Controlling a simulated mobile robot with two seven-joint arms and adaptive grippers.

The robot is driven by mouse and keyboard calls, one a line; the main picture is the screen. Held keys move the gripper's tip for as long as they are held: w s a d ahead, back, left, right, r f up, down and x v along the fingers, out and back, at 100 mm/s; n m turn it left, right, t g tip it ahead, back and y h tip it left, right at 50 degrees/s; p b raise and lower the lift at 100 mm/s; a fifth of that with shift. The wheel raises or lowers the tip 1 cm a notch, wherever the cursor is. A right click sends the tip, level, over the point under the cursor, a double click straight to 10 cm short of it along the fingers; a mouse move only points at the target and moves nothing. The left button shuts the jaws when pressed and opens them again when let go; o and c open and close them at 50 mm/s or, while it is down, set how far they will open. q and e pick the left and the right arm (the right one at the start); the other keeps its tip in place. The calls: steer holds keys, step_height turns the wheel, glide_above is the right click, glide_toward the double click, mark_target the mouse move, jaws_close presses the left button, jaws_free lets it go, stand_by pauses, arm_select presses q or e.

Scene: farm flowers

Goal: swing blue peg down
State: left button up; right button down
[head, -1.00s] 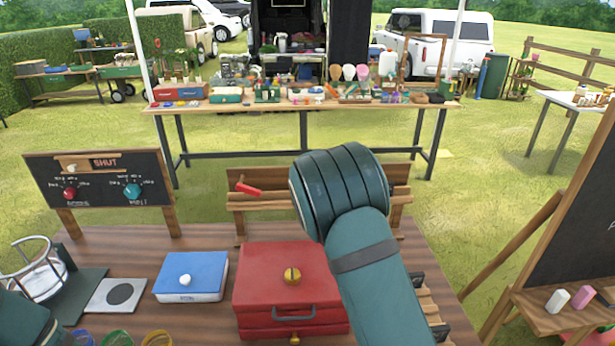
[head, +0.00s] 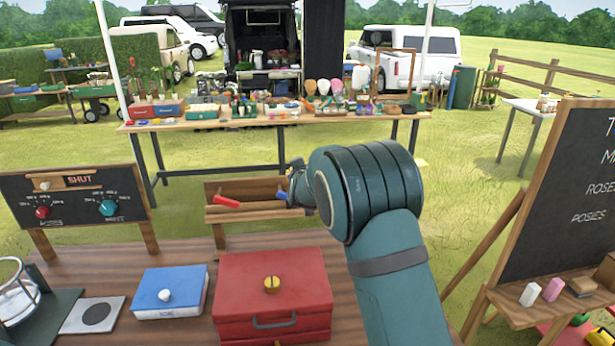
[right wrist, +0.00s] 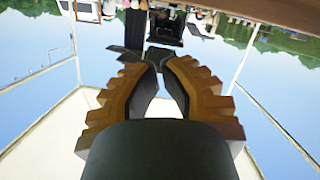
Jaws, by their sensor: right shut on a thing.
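The blue peg (head: 283,195) shows at the right part of the wooden trough (head: 232,214) in the head view, pointing left and slightly up. My right gripper (head: 296,183) is at its right end, partly hidden behind my own arm. In the right wrist view the right gripper's fingers (right wrist: 158,62) are closed together at the tips; the peg cannot be made out between them. A red peg (head: 226,201) is on the left part of the same trough, slanting. My left gripper is not in view.
A red case (head: 315,285) and a blue box (head: 148,300) stand on the wooden table. A chalkboard reading SHUT (head: 80,181) with two knobs stands left of the trough. An easel board (head: 555,200) is at the right. Grass is clear behind the trough.

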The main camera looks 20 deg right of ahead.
steer(key=d+v, duration=0.1)
steer(key=v, duration=0.6)
steer(key=shift+s+d, duration=0.15)
steer(key=shift+s, duration=0.35)
steer(key=shift+f, duration=0.1)
